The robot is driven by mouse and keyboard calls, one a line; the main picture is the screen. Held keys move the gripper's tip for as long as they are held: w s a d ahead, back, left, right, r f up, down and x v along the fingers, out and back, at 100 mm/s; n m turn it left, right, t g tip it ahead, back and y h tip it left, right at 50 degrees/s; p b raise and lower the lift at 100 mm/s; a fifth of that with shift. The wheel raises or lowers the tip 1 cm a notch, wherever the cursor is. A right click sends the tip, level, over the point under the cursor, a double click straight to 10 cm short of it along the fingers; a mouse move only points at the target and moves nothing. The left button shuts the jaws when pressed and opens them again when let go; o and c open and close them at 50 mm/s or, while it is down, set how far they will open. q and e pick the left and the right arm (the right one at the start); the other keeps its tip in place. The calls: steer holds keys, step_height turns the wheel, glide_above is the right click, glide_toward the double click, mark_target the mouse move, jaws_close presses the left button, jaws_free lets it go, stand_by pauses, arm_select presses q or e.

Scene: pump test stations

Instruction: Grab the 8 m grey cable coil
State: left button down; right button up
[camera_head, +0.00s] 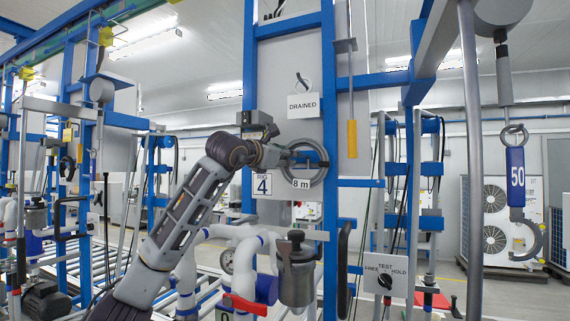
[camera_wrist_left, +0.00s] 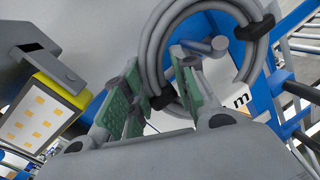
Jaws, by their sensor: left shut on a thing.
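The grey cable coil (camera_head: 323,173) hangs against the blue-framed panel, just above the "8 m" label (camera_head: 301,183). My left gripper (camera_head: 288,157) reaches it from the left and is shut on the coil's near side. In the left wrist view, the green-padded fingers of my left gripper (camera_wrist_left: 156,82) stand on either side of the coil's strands (camera_wrist_left: 153,48). A dark tie shows between the pads and another on the coil's far side. A grey peg (camera_wrist_left: 205,46) shows inside the ring. My right gripper is not in view.
A "DRAINED" sign (camera_head: 304,106) hangs above the coil. A number 4 sign (camera_head: 262,184) is left of the label. White pipes and a grey canister (camera_head: 296,275) stand below. A hanging hook marked 50 (camera_head: 516,180) is at the right. A yellow-edged box (camera_wrist_left: 42,112) sits beside the gripper.

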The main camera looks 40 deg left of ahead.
arm_select(q)
steer(key=shift+r, duration=2.3)
steer(key=s+d+b, duration=0.1)
steer(key=s+d, duration=0.1)
steer(key=s, duration=0.7)
steer(key=s+d+b, duration=0.2)
steer(key=s, duration=0.8)
steer(key=shift+d, duration=0.2)
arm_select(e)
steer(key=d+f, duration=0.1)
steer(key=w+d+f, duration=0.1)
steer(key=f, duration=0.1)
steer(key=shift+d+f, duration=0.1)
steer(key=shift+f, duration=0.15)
arm_select(q)
steer(key=shift+s, duration=0.1)
